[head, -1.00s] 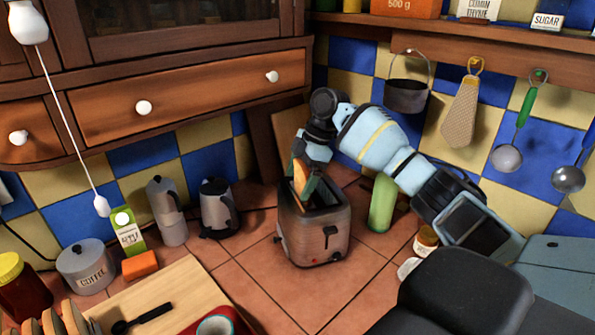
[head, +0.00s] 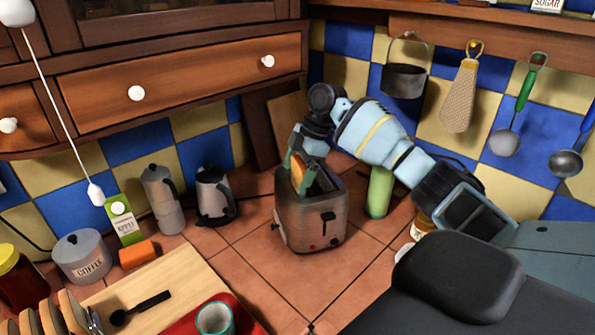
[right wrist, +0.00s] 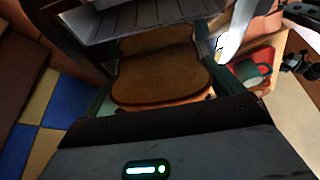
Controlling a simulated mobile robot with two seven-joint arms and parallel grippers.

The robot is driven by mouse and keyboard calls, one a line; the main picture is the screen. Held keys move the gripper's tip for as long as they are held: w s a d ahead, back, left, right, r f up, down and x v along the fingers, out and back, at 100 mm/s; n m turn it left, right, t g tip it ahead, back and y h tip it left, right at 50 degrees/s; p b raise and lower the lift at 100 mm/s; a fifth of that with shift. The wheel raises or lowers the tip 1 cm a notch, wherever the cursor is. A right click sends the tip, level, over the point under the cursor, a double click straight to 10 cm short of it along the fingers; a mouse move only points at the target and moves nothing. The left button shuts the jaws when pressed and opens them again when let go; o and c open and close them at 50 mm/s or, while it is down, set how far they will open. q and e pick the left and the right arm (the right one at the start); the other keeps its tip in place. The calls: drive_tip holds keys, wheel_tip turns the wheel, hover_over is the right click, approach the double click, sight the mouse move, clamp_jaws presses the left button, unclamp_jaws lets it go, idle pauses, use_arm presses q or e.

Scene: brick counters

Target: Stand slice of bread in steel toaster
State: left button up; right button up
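The steel toaster (head: 312,222) stands upright on the tiled counter, its slots facing up. A slice of bread (head: 297,175) stands at its left slot, with its lower part hidden inside the toaster. My right gripper (head: 300,168) is over the toaster, its green fingers on either side of the slice. In the right wrist view, the slice (right wrist: 160,72) fills the space between the fingers and appears to touch both. My left gripper is in neither view now.
A green cylinder (head: 379,192) and a small jar (head: 421,227) stand right of the toaster, close under my right arm. A kettle (head: 214,196) and moka pot (head: 163,199) stand to its left. A cutting board (head: 185,282) lies at front left; the tiles before the toaster are clear.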

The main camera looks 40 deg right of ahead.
drive_tip(key=shift+s+a+f+g, duration=0.1)
drive_tip(key=shift+s+f+g, duration=0.15)
drive_tip(key=shift+f, duration=0.5)
drive_tip(key=w+v, duration=0.1)
drive_tip(key=v, duration=0.8)
drive_tip(key=shift+s, duration=0.3)
drive_tip(key=shift+a+r, duration=0.1)
drive_tip(key=shift+r, duration=0.05)
